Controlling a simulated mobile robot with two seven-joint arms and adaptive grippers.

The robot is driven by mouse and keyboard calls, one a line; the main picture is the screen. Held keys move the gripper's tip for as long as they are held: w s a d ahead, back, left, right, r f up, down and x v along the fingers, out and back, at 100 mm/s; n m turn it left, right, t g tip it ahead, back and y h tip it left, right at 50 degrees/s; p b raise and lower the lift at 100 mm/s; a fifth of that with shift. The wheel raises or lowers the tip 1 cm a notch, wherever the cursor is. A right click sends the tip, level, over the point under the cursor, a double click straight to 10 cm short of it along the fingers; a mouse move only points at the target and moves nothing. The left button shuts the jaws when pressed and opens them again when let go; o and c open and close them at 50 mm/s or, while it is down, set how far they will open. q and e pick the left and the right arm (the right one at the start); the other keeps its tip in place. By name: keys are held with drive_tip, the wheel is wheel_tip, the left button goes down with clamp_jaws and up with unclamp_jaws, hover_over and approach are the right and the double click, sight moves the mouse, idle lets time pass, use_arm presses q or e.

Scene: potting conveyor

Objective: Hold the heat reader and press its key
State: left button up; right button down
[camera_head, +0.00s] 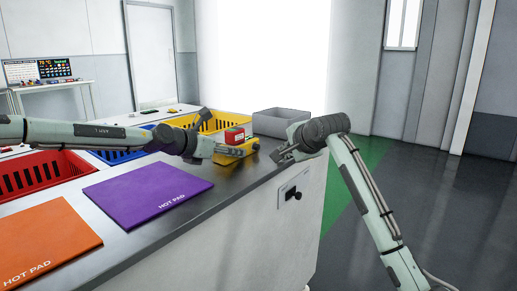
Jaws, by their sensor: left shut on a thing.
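The heat reader (249,146) looks like a small yellow body with a red part above it. It is at the far end of the dark counter, in front of the yellow crate. My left gripper (239,151), reaching in from the left, is shut on it and hides part of its lower side. Its key is too small to make out. My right gripper (279,156) is just to the right of the heat reader, near the counter's edge, with a gap between them. The picture is too small to tell whether its fingers are open.
A purple hot pad (148,192) and an orange hot pad (45,240) lie flat on the counter (225,183). Red (45,175), blue (112,157) and yellow (211,121) crates line the back. A grey bin (283,113) stands behind my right gripper.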

idle(0.3)
use_arm(q)
drive_tip(key=o, duration=1.3)
drive_tip(key=shift+o, duration=0.2)
drive_tip(key=shift+r, duration=0.1)
